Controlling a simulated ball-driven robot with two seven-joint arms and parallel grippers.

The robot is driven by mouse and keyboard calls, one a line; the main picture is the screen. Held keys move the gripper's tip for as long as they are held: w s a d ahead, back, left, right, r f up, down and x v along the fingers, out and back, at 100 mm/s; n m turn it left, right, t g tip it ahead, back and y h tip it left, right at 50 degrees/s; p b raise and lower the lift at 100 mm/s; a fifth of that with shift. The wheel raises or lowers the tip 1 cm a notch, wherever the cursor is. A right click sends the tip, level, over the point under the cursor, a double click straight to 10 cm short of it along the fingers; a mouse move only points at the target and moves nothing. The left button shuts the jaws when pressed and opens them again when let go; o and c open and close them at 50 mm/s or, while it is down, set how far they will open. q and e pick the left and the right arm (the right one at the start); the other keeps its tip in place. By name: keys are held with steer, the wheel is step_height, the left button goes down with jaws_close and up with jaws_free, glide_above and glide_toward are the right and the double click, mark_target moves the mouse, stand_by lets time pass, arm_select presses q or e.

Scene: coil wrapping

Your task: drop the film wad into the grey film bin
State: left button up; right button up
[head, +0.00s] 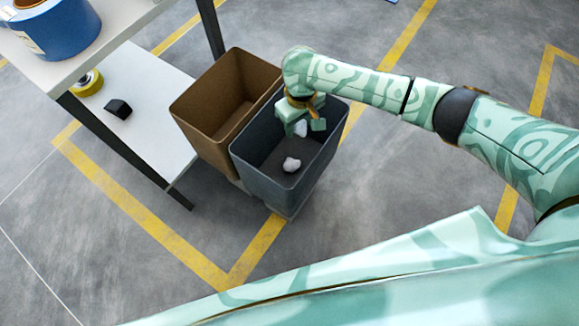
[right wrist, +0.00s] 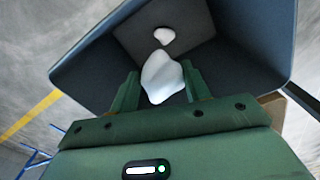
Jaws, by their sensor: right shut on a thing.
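My right gripper (head: 309,127) is over the open top of the grey film bin (head: 262,176). It is shut on a white film wad (head: 301,128), which also shows between the two fingers in the right wrist view (right wrist: 161,78). Another white wad (head: 291,165) lies on the floor of the grey bin; it shows beyond the held wad in the right wrist view (right wrist: 164,36). The held wad is apart from the one below. My left gripper is not in view.
A brown bin (head: 197,127) stands against the grey bin on its left. A shelf table (head: 150,80) at the left carries a blue roll (head: 58,32), a yellow roll (head: 88,84) and a small black object (head: 118,109). The floor at the right is clear.

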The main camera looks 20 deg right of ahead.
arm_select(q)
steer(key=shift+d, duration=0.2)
arm_select(e)
steer(key=o, duration=1)
arm_select(q)
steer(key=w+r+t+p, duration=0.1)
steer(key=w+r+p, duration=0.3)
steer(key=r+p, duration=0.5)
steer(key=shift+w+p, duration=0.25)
steer(key=shift+p, duration=0.55)
arm_select(e)
step_height(320, 180, up, 16)
steer(key=shift+r, duration=0.15)
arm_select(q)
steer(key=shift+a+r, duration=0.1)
